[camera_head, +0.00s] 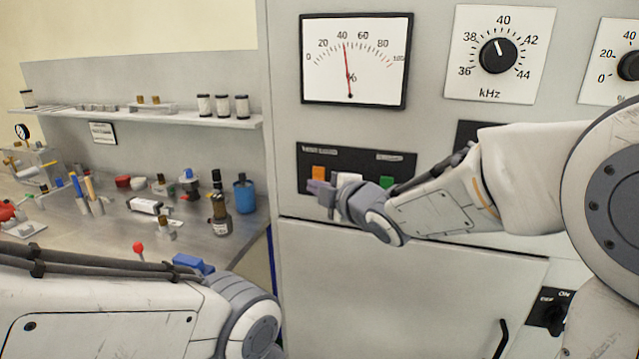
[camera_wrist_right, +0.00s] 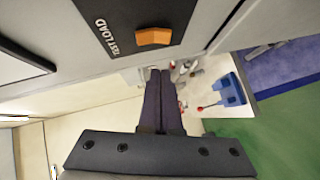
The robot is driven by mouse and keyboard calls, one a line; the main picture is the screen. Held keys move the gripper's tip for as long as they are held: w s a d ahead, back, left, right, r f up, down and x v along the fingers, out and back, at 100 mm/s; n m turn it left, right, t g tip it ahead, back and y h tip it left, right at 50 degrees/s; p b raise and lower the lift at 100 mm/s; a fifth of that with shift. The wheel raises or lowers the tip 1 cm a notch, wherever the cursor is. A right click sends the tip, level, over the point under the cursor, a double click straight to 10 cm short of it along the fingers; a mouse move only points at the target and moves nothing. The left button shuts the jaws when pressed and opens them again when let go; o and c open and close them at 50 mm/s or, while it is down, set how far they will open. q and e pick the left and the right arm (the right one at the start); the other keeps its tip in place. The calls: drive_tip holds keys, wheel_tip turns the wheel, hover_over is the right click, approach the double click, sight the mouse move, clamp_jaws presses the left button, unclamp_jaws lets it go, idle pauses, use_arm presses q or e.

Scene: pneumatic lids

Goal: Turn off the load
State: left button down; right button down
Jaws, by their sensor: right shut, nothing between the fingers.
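A black switch panel (camera_head: 343,157) sits on the grey cabinet front. It carries an orange rocker switch (camera_head: 318,173) at its left and a green one (camera_head: 387,182) at its right. In the right wrist view the orange switch (camera_wrist_right: 154,37) sits beside the words TEST LOAD; I cannot tell which way it is tipped. My right gripper (camera_head: 316,189) is shut and empty, its tips in front of and just below the orange switch in the head view. In the right wrist view its fingers (camera_wrist_right: 160,72) appear beside the panel's edge. My left gripper is out of view.
A percent meter (camera_head: 356,60) above the panel reads just over 40. A kHz knob (camera_head: 498,56) and an OFF/ON switch (camera_head: 549,311) are also on the cabinet. A cluttered bench (camera_head: 190,250) with a shelf (camera_head: 140,115) stands to the left. My left arm crosses the lower left.

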drive_tip(key=shift+w+d+f+p, duration=0.2)
drive_tip(key=shift+w+p, duration=0.1)
drive_tip(key=shift+w, duration=0.35)
drive_tip(key=shift+w+d+f+p, duration=0.15)
drive_tip(key=shift+w+f+p, duration=0.1)
drive_tip(key=shift+w, duration=0.4)
drive_tip(key=shift+w+d+f+p, duration=0.2)
drive_tip(key=shift+w+p, duration=0.1)
drive_tip(key=shift+w, duration=0.35)
drive_tip(key=s+d+b, duration=0.3)
drive_tip(key=s+b, duration=0.4)
drive_tip(key=s, duration=0.5)
drive_tip(key=shift+s+d+f+t, duration=0.15)
drive_tip(key=shift+s+t, duration=0.05)
drive_tip(key=shift+t, duration=0.1)
